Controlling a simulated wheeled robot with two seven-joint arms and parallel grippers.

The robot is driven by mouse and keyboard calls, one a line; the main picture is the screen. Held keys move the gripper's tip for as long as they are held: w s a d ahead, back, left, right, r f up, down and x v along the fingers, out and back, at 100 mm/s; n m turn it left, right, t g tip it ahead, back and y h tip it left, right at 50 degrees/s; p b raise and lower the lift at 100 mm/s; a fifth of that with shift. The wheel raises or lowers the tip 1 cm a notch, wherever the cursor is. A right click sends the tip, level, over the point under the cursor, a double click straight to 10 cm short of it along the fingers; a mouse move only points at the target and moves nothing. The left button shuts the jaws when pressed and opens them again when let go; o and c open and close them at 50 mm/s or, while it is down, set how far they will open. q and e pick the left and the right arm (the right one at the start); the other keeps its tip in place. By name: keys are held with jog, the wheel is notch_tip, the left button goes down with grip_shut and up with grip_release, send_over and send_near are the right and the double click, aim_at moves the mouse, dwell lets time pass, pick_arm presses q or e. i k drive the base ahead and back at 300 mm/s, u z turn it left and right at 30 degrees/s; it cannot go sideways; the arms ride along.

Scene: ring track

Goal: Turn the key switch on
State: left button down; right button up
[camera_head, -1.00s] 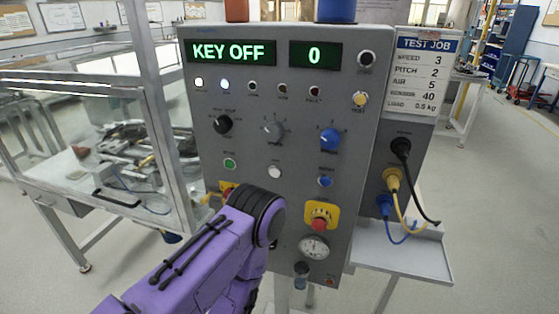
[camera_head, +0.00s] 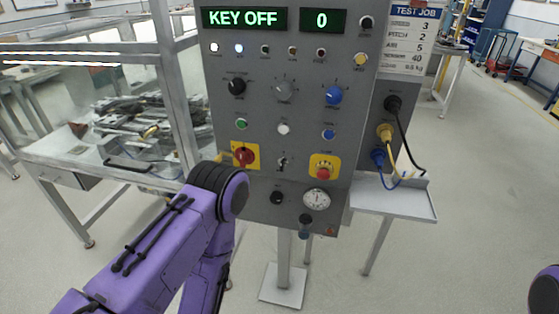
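The grey control panel (camera_head: 305,110) stands upright in the middle of the head view. Its left display (camera_head: 244,18) reads "KEY OFF" and its right display (camera_head: 323,20) reads "0". A small metal switch (camera_head: 282,163), which looks like the key switch, sits low on the panel between two yellow plates; its exact position is too small to tell. My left arm (camera_head: 150,240) comes in from the lower left, its black-capped joint just left of the panel's lower edge. Neither gripper shows. Only a bit of my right arm (camera_head: 545,290) shows at the lower right.
A red rotary switch (camera_head: 243,157) and a red emergency button (camera_head: 323,172) flank the small switch. A gauge (camera_head: 316,199) is below. A glass-walled enclosure (camera_head: 95,100) stands left. Cables hang above a side shelf (camera_head: 395,200) on the right.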

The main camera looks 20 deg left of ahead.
aim_at(283, 162)
jog(key=i, duration=0.3)
jog(key=u, duration=0.95)
jog(key=k, duration=0.5)
jog(key=z, duration=0.25)
jog(key=i, duration=0.75)
jog(key=u, duration=0.25)
